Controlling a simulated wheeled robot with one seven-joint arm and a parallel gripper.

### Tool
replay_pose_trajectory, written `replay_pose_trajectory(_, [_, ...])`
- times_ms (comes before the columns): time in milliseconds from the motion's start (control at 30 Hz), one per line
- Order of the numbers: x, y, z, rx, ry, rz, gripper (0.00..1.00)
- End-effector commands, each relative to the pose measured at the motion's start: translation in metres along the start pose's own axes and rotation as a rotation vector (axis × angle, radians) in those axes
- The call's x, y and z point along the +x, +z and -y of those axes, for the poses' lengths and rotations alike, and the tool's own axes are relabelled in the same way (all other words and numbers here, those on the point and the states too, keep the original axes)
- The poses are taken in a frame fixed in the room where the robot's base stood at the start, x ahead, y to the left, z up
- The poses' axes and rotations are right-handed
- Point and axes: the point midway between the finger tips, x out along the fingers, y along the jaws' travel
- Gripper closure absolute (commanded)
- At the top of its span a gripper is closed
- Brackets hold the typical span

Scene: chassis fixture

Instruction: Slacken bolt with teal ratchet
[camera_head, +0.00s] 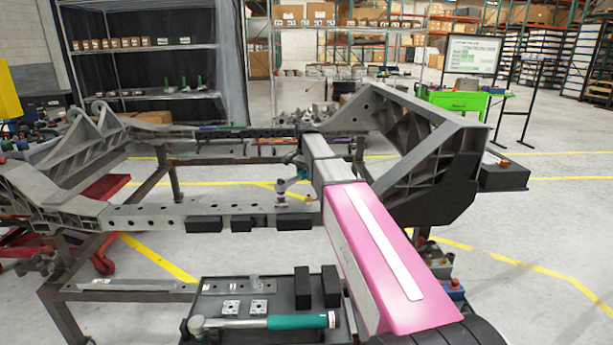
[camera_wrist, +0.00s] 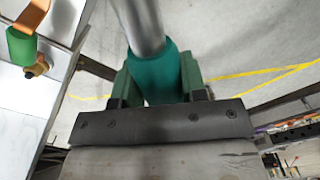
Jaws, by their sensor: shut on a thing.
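My gripper (camera_wrist: 155,82) is shut on the teal handle (camera_wrist: 154,72) of a tool, its green fingers on either side. The tool's silver shaft (camera_wrist: 138,22) runs up out of the wrist view, so its head is hidden there. In the head view my arm hides most of the gripper, near the middle of the chassis frame. A brass-coloured bolt-like part (camera_wrist: 37,68) shows at the left of the wrist view, apart from the handle, beside a green piece with an orange strip (camera_wrist: 20,46). Another teal-handled tool (camera_head: 297,321) lies on the dark tray in the head view.
The grey chassis frame (camera_head: 150,216) spans the head view, with dark blocks along its cross beam. The dark tray (camera_head: 200,297) at the front holds plates and two upright black blocks (camera_head: 302,288). A red cart (camera_head: 103,190) stands at left. Open floor lies beyond the frame at right.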

Motion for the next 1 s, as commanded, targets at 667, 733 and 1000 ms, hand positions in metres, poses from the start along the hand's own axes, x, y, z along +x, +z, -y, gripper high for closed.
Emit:
replay_pose_trajectory(667, [0.003,0.008,0.015,-0.111,0.0,0.013,1.0])
replay_pose_trajectory(733, [0.003,0.008,0.015,-0.112,0.001,0.013,1.0])
replay_pose_trajectory(1000, [0.003,0.009,0.015,-0.111,0.0,0.013,1.0])
